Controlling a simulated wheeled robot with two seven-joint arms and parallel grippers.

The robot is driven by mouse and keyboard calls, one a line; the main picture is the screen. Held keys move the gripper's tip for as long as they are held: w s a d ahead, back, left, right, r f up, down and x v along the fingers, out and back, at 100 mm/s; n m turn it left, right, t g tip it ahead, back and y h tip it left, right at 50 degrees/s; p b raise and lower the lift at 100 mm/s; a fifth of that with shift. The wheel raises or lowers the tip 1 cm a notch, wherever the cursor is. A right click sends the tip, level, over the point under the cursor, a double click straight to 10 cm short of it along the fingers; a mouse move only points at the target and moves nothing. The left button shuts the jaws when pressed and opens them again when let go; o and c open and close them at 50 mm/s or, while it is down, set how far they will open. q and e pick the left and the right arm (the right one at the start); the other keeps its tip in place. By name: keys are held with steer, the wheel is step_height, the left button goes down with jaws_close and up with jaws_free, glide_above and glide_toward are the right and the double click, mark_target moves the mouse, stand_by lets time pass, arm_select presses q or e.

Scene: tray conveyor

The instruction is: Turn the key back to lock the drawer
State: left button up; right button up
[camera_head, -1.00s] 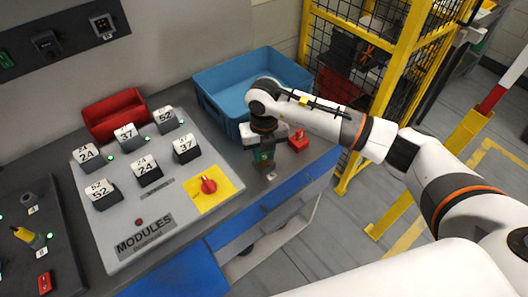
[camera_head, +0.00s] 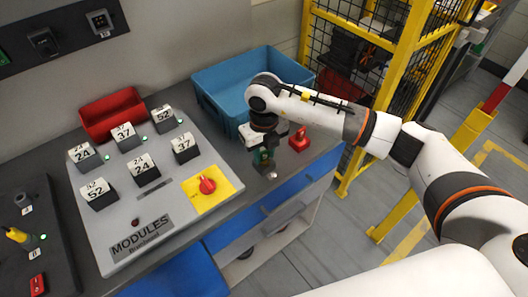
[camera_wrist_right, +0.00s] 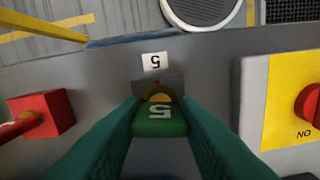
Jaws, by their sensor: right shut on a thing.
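My right gripper (camera_head: 263,159) is at the front edge of the grey worktop. In the right wrist view its green fingers (camera_wrist_right: 158,122) are shut on the green key head (camera_wrist_right: 160,127), marked 5. The key stands at a small grey lock block (camera_wrist_right: 158,83) with a red dot; a brass-coloured part shows between them. A white label 5 (camera_wrist_right: 155,61) lies beside the block. The fingers hide most of the key in the head view, and its exact angle there cannot be told. Blue drawer fronts (camera_head: 257,219) lie below the worktop edge. My left gripper is not in view.
A red handled block (camera_head: 299,141) stands close to the gripper's right. A blue bin (camera_head: 215,108) is behind it. To the left is the module panel (camera_head: 125,205) with a red knob (camera_head: 207,185) on yellow. A yellow-framed cage (camera_head: 390,85) stands at the right.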

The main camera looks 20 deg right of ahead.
stand_by(0.3)
steer(key=shift+n+b, duration=1)
steer(key=shift+n, duration=0.5)
steer(key=o, duration=1.1)
steer(key=shift+c, duration=0.2)
steer(key=shift+r, duration=0.1)
